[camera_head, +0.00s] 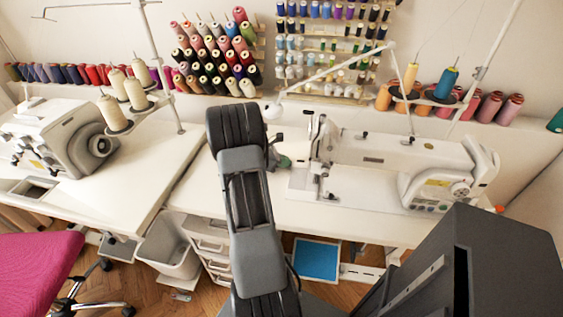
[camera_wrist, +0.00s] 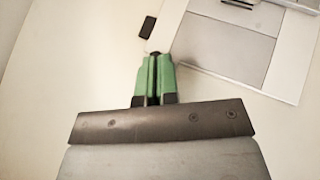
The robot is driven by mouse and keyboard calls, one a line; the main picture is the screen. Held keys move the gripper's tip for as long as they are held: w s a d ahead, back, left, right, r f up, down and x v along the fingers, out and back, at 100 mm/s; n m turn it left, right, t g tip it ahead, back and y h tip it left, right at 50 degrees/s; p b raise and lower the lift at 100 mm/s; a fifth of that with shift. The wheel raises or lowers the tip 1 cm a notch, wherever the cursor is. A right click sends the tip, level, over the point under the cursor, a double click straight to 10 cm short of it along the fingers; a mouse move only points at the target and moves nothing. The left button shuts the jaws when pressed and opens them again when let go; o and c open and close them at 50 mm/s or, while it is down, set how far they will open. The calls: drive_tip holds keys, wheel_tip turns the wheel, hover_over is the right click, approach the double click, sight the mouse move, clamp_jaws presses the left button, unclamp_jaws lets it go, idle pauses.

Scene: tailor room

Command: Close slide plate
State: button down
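My gripper (camera_wrist: 153,60) has green fingers pressed together with only a thin dark line between them, and nothing shows held. It is low over the white table top, beside the left end of the right-hand sewing machine (camera_head: 380,165). It also shows small and green in the head view (camera_head: 284,162). In the wrist view, a flat grey plate (camera_wrist: 225,42) in a white frame, which looks like the slide plate area of the machine bed, lies right of my fingertips. I cannot tell how far the plate is slid. A small dark tab (camera_wrist: 147,27) lies just beyond my fingertips.
The white table (camera_head: 215,190) is clear left of the machine. A second sewing machine (camera_head: 55,140) stands on the left table. Thread cones and a spool rack (camera_head: 330,45) line the wall behind. A bin (camera_head: 168,247) and a pink chair (camera_head: 35,270) are below at left.

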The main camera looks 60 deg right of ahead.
drive_tip(key=v, duration=0.4)
drive_tip(key=p+v, duration=0.1)
drive_tip(key=v, duration=0.4)
drive_tip(key=f+v, duration=0.1)
drive_tip(key=v, duration=0.4)
drive_tip(key=shift+w+a+p, duration=0.15)
drive_tip(key=shift+w+p, duration=0.1)
drive_tip(key=shift+p, duration=0.1)
